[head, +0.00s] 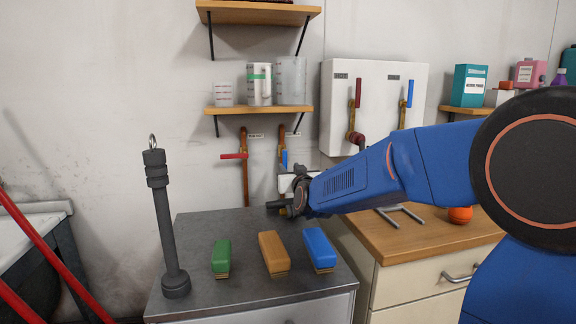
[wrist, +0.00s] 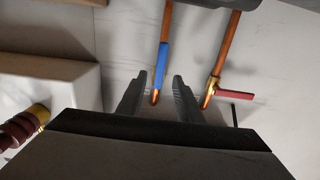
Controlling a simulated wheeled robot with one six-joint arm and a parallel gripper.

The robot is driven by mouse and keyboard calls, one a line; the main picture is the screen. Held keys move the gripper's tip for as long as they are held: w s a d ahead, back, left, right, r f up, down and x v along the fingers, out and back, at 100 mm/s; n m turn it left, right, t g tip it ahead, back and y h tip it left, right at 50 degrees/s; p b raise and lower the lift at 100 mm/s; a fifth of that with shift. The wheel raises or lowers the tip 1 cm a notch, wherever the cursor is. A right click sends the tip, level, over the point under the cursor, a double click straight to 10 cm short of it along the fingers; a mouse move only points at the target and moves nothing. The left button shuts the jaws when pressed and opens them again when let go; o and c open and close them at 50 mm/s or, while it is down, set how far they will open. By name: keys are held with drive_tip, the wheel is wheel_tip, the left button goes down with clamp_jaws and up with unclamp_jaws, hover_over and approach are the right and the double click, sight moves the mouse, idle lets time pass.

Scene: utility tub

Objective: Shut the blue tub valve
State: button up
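The blue valve handle (head: 285,159) is on the right-hand copper pipe (head: 281,136) on the wall, below the lower shelf. In the wrist view the blue handle (wrist: 162,62) lies along its pipe, in line with it. My gripper (head: 277,208) is low over the back of the grey cabinet, below the pipes. In the wrist view my gripper (wrist: 160,78) is open and empty. The blue handle's end shows between its fingertips, seemingly beyond them; I see no contact. Part of the valve is hidden by my arm in the head view.
A red handle (head: 234,156) sits crosswise on the left pipe. A white wall box (head: 375,75) carries red (head: 358,92) and blue (head: 410,93) levers. The grey cabinet (head: 225,222) holds a dark post (head: 165,225) and green (head: 221,256), orange (head: 273,252) and blue (head: 319,248) brushes.

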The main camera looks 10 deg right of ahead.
sight(285, 162)
drive_tip(key=shift+w, duration=3.1)
clamp_jaws()
